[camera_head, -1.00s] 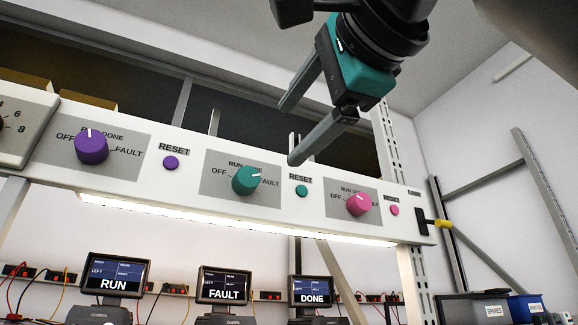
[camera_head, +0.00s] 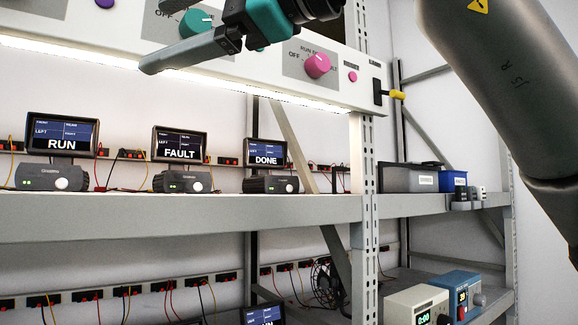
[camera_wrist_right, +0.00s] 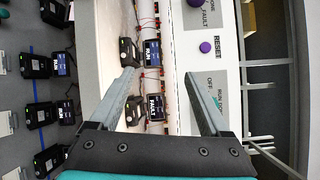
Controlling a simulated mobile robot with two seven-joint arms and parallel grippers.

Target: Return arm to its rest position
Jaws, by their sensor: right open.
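My right gripper (camera_head: 185,55) is in front of the white control panel (camera_head: 345,88) at the top of the head view, its grey fingers near the teal knob (camera_head: 196,22). In the right wrist view the gripper (camera_wrist_right: 165,85) has its two fingers wide apart with nothing between them. The pink knob (camera_head: 316,65) is just right of the gripper. My right arm (camera_head: 490,90) hangs large along the right side of the head view. My left gripper is not in view.
Monitors reading RUN (camera_head: 62,136), FAULT (camera_head: 180,145) and DONE (camera_head: 265,153) stand on the grey shelf (camera_head: 180,216) below the panel. A yellow-tipped lever (camera_head: 397,95) sticks out at the panel's right end. A grey bin (camera_head: 408,178) and a blue bin (camera_head: 453,180) stand further right.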

